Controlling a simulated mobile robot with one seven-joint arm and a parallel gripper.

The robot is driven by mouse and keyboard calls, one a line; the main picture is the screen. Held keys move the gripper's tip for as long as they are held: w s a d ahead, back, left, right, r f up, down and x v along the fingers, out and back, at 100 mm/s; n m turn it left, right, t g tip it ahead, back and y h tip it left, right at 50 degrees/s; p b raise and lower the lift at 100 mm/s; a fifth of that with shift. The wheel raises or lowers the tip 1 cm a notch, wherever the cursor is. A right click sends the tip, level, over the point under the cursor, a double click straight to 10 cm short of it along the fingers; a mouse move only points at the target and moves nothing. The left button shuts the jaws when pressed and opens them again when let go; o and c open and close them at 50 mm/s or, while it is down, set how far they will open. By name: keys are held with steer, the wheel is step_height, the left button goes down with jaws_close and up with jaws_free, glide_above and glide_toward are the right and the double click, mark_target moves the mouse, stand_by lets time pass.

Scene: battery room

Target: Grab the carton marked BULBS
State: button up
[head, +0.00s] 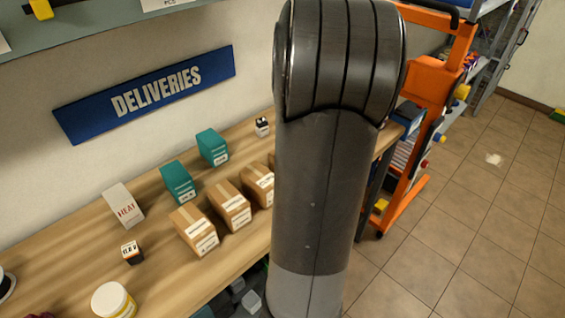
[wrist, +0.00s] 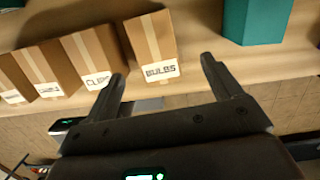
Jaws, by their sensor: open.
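The carton marked BULBS (wrist: 148,38) is a brown box with a pale tape strip and a white label. It stands on the wooden table in the wrist view, at the right end of a row of brown cartons. My gripper (wrist: 162,68) is open and empty. Its two fingers point toward the carton, with the label showing between the fingertips. The left fingertip shows near the neighbouring CLIPS carton (wrist: 90,52). In the head view my arm hides the gripper and part of the row; I cannot read which carton there is BULBS.
More brown cartons (head: 230,205) stand close beside it on the table. Teal boxes (head: 178,182) stand behind the row; one teal box (wrist: 256,20) is right of BULBS in the wrist view. A white HEAT box (head: 124,205) is at left. An orange lift (head: 432,90) stands beyond the table.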

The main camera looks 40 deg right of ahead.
steer(key=f, duration=0.4)
steer(key=shift+w+a+f, duration=0.1)
steer(key=shift+w+f, duration=0.2)
steer(key=shift+f, duration=0.05)
steer(key=shift+w+a+f, duration=0.1)
steer(key=shift+a+f, duration=0.1)
steer(key=shift+f, duration=1.15)
steer(key=shift+w+a+f, duration=0.1)
steer(key=shift+a+f, duration=0.05)
steer(key=shift+f, duration=1.2)
steer(key=c, duration=1.2)
steer(key=shift+c, duration=0.3)
steer(key=shift+r, duration=0.15)
